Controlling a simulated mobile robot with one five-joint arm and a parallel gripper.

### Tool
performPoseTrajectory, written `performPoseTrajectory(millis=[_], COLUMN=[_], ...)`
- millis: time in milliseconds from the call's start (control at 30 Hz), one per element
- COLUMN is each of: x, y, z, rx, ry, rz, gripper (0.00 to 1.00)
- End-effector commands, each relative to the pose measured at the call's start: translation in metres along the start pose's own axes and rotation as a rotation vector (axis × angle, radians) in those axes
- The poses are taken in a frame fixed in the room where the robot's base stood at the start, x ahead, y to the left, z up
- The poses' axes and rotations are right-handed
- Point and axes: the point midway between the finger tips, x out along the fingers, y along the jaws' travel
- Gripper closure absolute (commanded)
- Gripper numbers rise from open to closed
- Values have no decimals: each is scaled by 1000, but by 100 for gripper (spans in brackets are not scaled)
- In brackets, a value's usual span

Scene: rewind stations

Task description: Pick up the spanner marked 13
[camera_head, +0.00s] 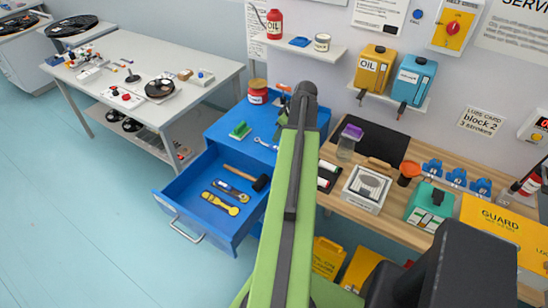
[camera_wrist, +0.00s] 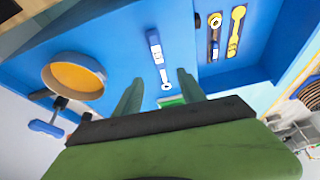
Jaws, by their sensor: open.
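A small spanner (camera_head: 265,143) lies on the blue cabinet top. In the wrist view this spanner (camera_wrist: 158,60) has a blue and white handle and a grey ring end. Two more spanners lie in the open drawer: one with a dark and blue handle (camera_head: 232,187) and a yellow one (camera_head: 220,204). They also show in the wrist view, the dark one (camera_wrist: 215,38) beside the yellow one (camera_wrist: 236,30). I cannot read a 13 on any of them. My gripper (camera_wrist: 159,78) is open and empty above the cabinet top, its fingers pointing towards the small spanner.
The blue drawer (camera_head: 184,222) stands pulled out and also holds a hammer (camera_head: 246,176). A green block (camera_head: 240,130) and a red-labelled jar (camera_head: 257,92) stand on the cabinet top. A wooden bench with several items is to the right. The floor at left is clear.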

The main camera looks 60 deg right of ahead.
Motion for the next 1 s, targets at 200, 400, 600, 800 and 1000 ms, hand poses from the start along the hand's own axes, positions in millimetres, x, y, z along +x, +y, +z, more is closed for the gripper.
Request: performPoseTrajectory(millis=[200, 400, 600, 800, 1000], x=[35, 41, 76, 86, 84], y=[0, 0, -1, 0, -1], z=[1, 1, 8, 5, 5], rx=[-1, -2, -2, -1, -1], ry=[0, 0, 0, 0, 0], rz=[0, -1, -1, 0, 0], gripper=[53, 53, 53, 53, 53])
